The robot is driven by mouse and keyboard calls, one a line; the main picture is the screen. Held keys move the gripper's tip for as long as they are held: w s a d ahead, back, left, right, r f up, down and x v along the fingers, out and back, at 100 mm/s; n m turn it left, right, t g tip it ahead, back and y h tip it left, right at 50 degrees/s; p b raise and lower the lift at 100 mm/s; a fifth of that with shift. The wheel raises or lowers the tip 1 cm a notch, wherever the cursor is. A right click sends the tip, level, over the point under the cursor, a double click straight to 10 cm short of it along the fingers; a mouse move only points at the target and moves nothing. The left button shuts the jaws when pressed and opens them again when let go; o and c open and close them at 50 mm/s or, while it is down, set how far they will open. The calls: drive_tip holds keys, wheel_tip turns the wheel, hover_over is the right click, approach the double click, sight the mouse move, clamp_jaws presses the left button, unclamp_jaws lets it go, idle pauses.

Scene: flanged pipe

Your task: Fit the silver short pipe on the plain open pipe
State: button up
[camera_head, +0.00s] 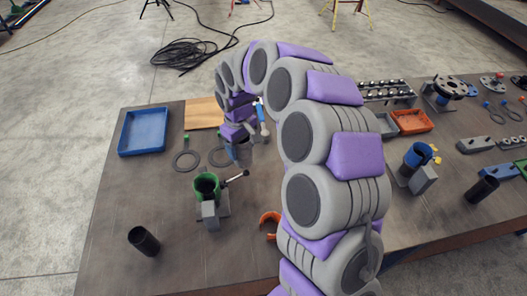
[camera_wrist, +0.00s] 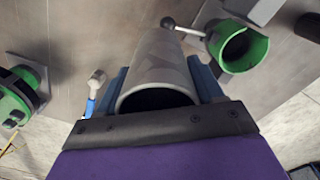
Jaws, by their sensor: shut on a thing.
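My gripper (camera_head: 238,140) is shut on the silver short pipe (camera_head: 243,153), above the back left part of the table. In the wrist view the silver pipe (camera_wrist: 162,68) lies between the blue jaws, its near open end facing the camera. Its far end is partly out of sight. A green open pipe (camera_head: 207,187) stands upright in a grey clamp with a black-knobbed lever, in front of and left of my gripper. It also shows in the wrist view (camera_wrist: 240,48), apart from the held pipe. I cannot tell for certain that it is the plain open pipe.
A black tube (camera_head: 144,241) stands at the front left, another (camera_head: 481,189) at the right. A blue tray (camera_head: 143,131), a wooden board (camera_head: 204,112) and dark rings (camera_head: 187,161) lie at the back left. A blue pipe in a clamp (camera_head: 418,156) stands right of my arm.

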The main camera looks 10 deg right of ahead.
drive_tip(key=s+a+r+n+b, duration=0.1)
drive_tip(key=s+a+r+n, duration=0.15)
drive_tip(key=a, duration=0.45)
drive_tip(key=s+a+r+n, duration=0.2)
drive_tip(key=a+n, duration=0.2)
drive_tip(key=a, duration=0.2)
drive_tip(key=shift+m, duration=0.25)
wheel_tip(320, 180, down, 5)
drive_tip(key=b, duration=0.3)
drive_tip(key=shift+a, duration=0.1)
drive_tip(key=shift+s+r, duration=0.1)
drive_tip(key=shift+r, duration=0.05)
idle(0.3)
drive_tip(key=shift+f+p, duration=0.35)
drive_tip(key=shift+f, duration=1.45)
drive_tip(key=shift+f, duration=0.4)
drive_tip(key=o, duration=1.4)
